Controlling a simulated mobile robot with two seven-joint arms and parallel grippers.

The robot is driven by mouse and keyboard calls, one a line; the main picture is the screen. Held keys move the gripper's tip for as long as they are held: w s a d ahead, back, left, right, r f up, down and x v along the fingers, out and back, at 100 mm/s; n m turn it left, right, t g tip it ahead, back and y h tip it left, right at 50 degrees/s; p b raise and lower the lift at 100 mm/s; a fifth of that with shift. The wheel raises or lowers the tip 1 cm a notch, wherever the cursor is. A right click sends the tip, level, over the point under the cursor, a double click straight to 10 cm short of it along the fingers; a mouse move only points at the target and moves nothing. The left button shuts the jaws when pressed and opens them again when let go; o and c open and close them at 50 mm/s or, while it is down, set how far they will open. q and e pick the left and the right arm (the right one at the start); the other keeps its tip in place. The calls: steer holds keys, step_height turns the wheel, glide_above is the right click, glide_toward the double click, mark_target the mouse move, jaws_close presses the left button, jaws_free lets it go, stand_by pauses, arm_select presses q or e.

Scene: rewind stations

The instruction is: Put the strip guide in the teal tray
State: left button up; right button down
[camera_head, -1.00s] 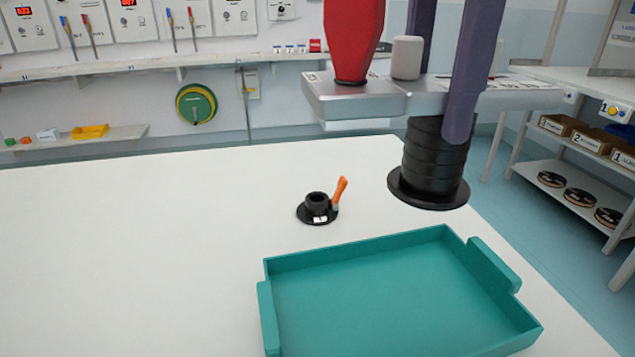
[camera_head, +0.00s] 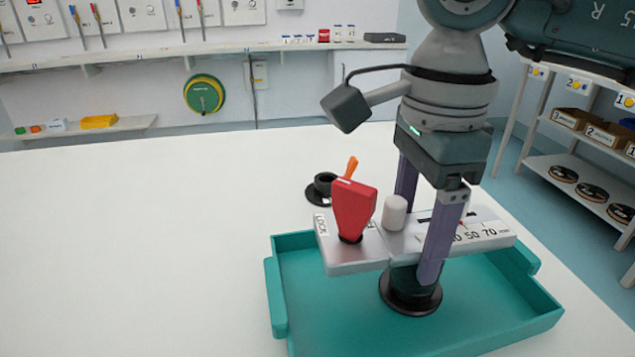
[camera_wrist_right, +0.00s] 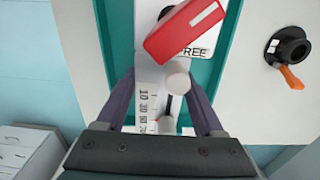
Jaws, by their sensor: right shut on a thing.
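The strip guide (camera_head: 355,258) is a silver plate with a red lever, a white knob, a printed scale and a round black foot below. My right gripper (camera_head: 420,262) is shut on it, one finger on each side, and holds it upright. The guide is inside the outline of the teal tray (camera_head: 530,325), with its black foot over the tray floor. I cannot tell whether the foot touches the floor. In the right wrist view the guide (camera_wrist_right: 148,85) shows between the fingers, its red lever near "FREE". My left gripper is not in view.
A black flanged piece with an orange handle (camera_head: 318,194) stands on the white table (camera_head: 150,240) just behind the tray. The table left of the tray is clear. A shelf unit (camera_head: 570,160) with boxes and reels stands at the right.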

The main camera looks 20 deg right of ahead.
mark_target(415, 231)
steer(key=shift+w+r, duration=0.1)
jaws_free()
stand_by(0.3)
steer(key=shift+r, duration=0.25)
step_height(415, 231, up, 12)
steer(key=p, duration=0.1)
steer(key=shift+f, duration=0.2)
